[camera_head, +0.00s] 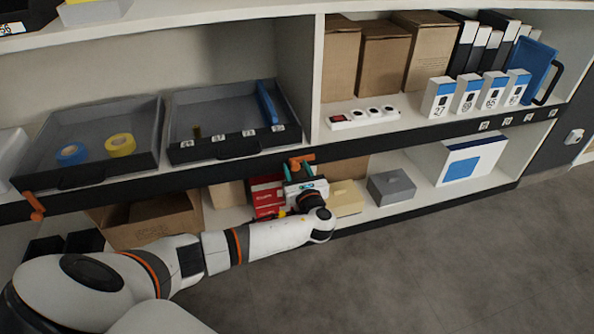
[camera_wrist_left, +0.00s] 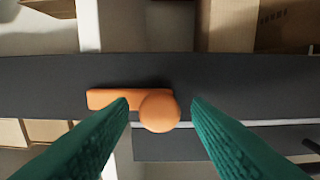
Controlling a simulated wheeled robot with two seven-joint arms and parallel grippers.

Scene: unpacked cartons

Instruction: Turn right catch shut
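The right catch (camera_head: 301,158) is orange and sits on the dark front edge of the middle shelf, right of the two grey drawers. In the left wrist view its bar (camera_wrist_left: 105,97) lies nearly level, running left from a round knob (camera_wrist_left: 160,111). My left gripper (camera_head: 298,169) is at this catch, with its green fingers apart. In the wrist view the fingers are on either side of the knob, with gaps visible. A second orange catch (camera_head: 35,206) on the left slants downward. My right gripper is out of view.
Two grey drawers (camera_head: 140,178) (camera_head: 215,148) protrude above my left arm. Below stand an open carton (camera_head: 150,220), red boxes (camera_head: 266,198) and a grey box (camera_head: 391,188). The floor at the right (camera_head: 460,265) is clear.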

